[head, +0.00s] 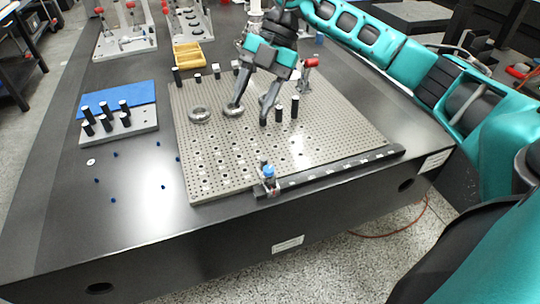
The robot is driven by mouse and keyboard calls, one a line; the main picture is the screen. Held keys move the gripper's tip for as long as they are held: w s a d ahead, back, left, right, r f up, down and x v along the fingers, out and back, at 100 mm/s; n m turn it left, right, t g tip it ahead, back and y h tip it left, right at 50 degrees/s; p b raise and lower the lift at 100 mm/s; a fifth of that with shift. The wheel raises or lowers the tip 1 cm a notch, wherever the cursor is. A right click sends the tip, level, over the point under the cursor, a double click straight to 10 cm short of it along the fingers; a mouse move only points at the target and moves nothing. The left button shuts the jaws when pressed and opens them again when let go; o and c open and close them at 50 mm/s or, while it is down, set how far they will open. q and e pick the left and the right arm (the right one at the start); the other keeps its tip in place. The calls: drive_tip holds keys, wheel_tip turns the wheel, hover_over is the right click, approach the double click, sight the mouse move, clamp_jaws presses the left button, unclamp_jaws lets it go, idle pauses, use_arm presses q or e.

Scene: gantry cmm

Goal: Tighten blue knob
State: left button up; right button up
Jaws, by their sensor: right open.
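The blue knob (268,171) sits on top of a small metal clamp (269,186) at the front edge of the perforated plate (215,160), by the left part of a black rail (340,170). My right gripper (250,110) is open above the back half of the plate. Its left fingertip is over or at a metal ring (233,111); I cannot tell if they touch. Its right fingertip is near two black posts. The gripper is well behind the blue knob and apart from it. My left gripper is not in view.
A second metal ring (199,115) lies on the plate. Black posts (294,106) stand right of the gripper. A grey block with several black pegs (118,128) and a yellow tray (187,54) stand left and behind. Small blue pieces lie on the dark table (130,215).

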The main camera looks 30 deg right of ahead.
sight(269, 168)
drive_tip(key=s+d+f+m+g+h, duration=0.1)
drive_tip(key=s+d+f+h, duration=0.15)
drive_tip(key=d, duration=0.25)
use_arm(q)
drive_tip(key=f+b, duration=0.2)
drive_tip(key=shift+w+d+f+b, duration=0.15)
drive_tip(key=shift+d+f+b, duration=0.05)
drive_tip(key=shift+f+b, duration=0.15)
use_arm(e)
drive_tip(key=x, duration=1.2)
drive_tip(key=shift+a, duration=0.15)
clamp_jaws()
